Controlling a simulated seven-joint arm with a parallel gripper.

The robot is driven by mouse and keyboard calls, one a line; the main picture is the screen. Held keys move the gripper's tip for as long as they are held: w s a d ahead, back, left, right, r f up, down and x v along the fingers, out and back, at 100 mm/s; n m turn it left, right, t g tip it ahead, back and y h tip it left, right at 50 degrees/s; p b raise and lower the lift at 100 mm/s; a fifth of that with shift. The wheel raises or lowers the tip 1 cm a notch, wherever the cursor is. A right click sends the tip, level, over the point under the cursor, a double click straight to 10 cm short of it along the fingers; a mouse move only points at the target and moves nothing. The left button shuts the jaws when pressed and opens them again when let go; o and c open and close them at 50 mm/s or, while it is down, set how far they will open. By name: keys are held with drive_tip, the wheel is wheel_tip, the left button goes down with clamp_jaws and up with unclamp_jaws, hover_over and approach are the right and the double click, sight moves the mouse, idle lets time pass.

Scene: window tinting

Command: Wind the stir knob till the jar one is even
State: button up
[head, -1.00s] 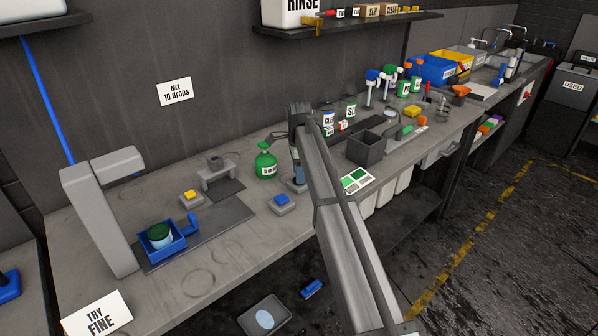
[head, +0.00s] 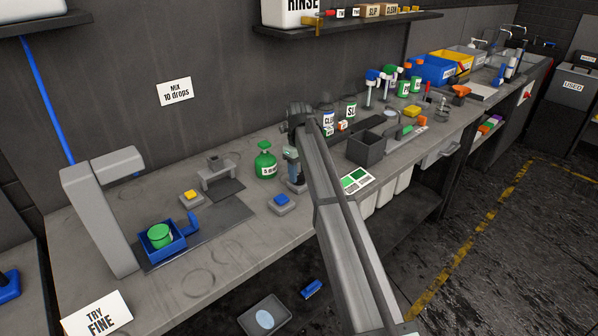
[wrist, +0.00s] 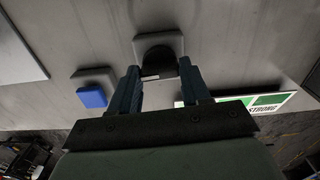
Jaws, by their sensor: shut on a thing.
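The jar (head: 160,236) sits in a blue open holder (head: 178,249) on the left of the bench. It now looks bright green in the head view, with no pale blue band showing; its contents are too small to judge closely. My gripper (head: 294,176) points down at the bench, right of the green bottle. In the wrist view my gripper (wrist: 165,84) has its two fingers on either side of the dark stir knob (wrist: 157,63), shut on it. The knob stands on a grey base (wrist: 150,40). My arm and fingers hide most of the knob in the head view.
A green bottle (head: 265,165) stands close left of my gripper. A blue button (head: 282,199) is in front, and a yellow button (head: 191,196) lies left. A green-patched card (head: 357,179) is at the bench edge. A grey bin (head: 366,150) stands right of my arm.

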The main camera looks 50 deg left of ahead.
sight(299, 174)
drive_tip(key=shift+m, duration=1.7)
drive_tip(key=o, duration=1.1)
drive_tip(key=shift+c, duration=0.2)
drive_tip(key=shift+r, duration=0.1)
wheel_tip(299, 174, up, 14)
drive_tip(key=shift+f, duration=0.25)
